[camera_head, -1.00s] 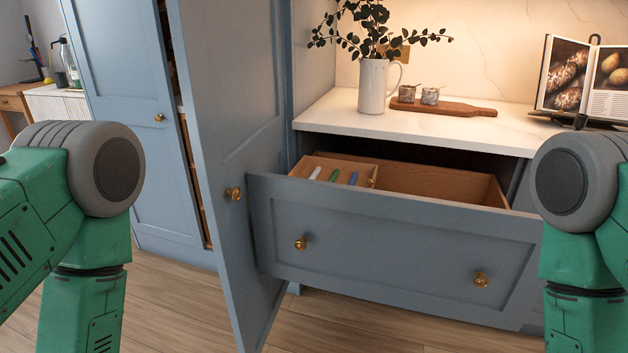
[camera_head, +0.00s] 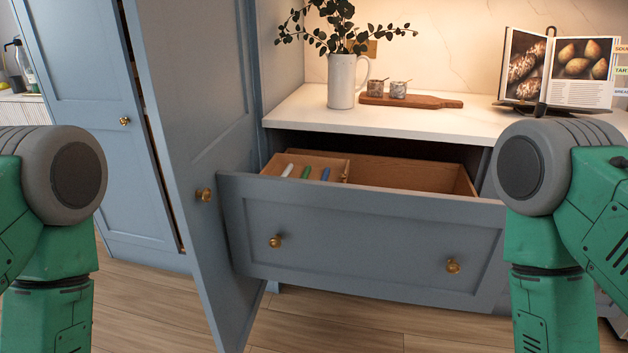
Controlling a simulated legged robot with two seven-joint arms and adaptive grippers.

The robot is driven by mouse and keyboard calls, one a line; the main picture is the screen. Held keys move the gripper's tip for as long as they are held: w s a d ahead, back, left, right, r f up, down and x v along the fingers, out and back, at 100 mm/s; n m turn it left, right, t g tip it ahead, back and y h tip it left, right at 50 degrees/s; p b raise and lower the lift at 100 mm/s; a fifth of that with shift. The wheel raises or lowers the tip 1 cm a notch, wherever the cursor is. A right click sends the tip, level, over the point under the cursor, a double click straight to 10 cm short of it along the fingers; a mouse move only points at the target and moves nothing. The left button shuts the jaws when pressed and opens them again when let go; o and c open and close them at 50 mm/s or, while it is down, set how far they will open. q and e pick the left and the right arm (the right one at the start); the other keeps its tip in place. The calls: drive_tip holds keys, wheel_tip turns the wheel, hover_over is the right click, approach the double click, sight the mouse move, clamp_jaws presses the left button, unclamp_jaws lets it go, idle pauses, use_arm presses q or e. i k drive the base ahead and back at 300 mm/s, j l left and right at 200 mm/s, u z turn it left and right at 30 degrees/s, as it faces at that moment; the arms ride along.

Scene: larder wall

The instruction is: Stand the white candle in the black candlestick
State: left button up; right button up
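A white stick that looks like the white candle (camera_head: 287,170) lies in the left compartment of the open drawer (camera_head: 350,241). Only its upper end shows above the drawer front. A green stick (camera_head: 306,171) and a blue stick (camera_head: 325,174) lie beside it to the right. I cannot see the black candlestick. Both my green arms show at the sides, pointing down, and their grippers are below the picture.
A tall blue cabinet door (camera_head: 195,130) stands open just left of the drawer. The white counter (camera_head: 300,108) holds a white jug with leafy stems (camera_head: 341,82), a wooden board (camera_head: 430,101) with two small jars, and an open book on a stand (camera_head: 580,70). Wooden floor lies in front.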

sight(540, 109)
drive_tip(key=z, duration=1.25)
drive_tip(key=j+u, duration=0.1)
drive_tip(key=u, duration=0.75)
drive_tip(key=j+u, duration=0.15)
drive_tip(key=u, duration=0.3)
drive_tip(key=l+u, duration=0.45)
drive_tip(key=l, duration=1.3)
